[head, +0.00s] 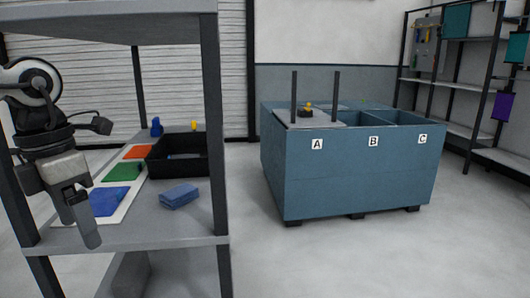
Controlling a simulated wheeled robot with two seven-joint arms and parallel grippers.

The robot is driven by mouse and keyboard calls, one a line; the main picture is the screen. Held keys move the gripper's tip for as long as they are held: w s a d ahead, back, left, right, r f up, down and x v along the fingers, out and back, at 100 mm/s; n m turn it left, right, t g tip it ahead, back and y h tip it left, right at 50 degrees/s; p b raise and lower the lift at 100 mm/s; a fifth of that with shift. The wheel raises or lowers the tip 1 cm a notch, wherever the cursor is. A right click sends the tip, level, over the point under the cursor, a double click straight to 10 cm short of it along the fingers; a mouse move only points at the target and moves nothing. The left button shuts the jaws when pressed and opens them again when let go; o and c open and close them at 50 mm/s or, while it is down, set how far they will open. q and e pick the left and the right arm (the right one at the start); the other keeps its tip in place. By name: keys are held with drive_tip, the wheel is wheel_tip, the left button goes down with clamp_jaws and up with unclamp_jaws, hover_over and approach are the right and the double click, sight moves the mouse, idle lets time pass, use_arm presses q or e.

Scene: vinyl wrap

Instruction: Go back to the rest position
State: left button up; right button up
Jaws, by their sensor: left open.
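My left gripper (82,215) hangs at the left, fingers pointing down, in front of the shelf unit. It is open and nothing shows between its fingers. It appears near the blue patch (108,202) on a white board, but I cannot tell the exact distance. My left arm comes in from the left edge. My right gripper is out of view.
A blue bin (345,176) labelled A, B and C stands right. A rack (480,134) stands far right. Floor between is clear.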

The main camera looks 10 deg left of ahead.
use_arm(q)
drive_tip(key=w+d+f+n+t+h+p, duration=0.1)
drive_tip(key=d+f+n+t+h, duration=0.25)
drive_tip(key=f+n+t, duration=0.55)
drive_tip(key=w+d+f+n+t+h+p, duration=0.1)
drive_tip(key=d+f+n+t+h, duration=0.3)
drive_tip(key=f+n, duration=0.85)
drive_tip(key=s+d+f+n+g+y, duration=0.1)
drive_tip(key=s+d+f+n, duration=0.3)
drive_tip(key=n, duration=0.5)
drive_tip(key=s+d+f+n+g+y+p, duration=0.1)
drive_tip(key=s+d+f+n+y, duration=0.3)
drive_tip(key=d+f+n, duration=0.2)
drive_tip(key=d+n, duration=0.1)
drive_tip(key=n, duration=0.1)
drive_tip(key=shift+s+d+f+n+g, duration=0.25)
drive_tip(key=shift+s+f+n+g, duration=0.05)
drive_tip(key=shift+s+f+n, duration=0.1)
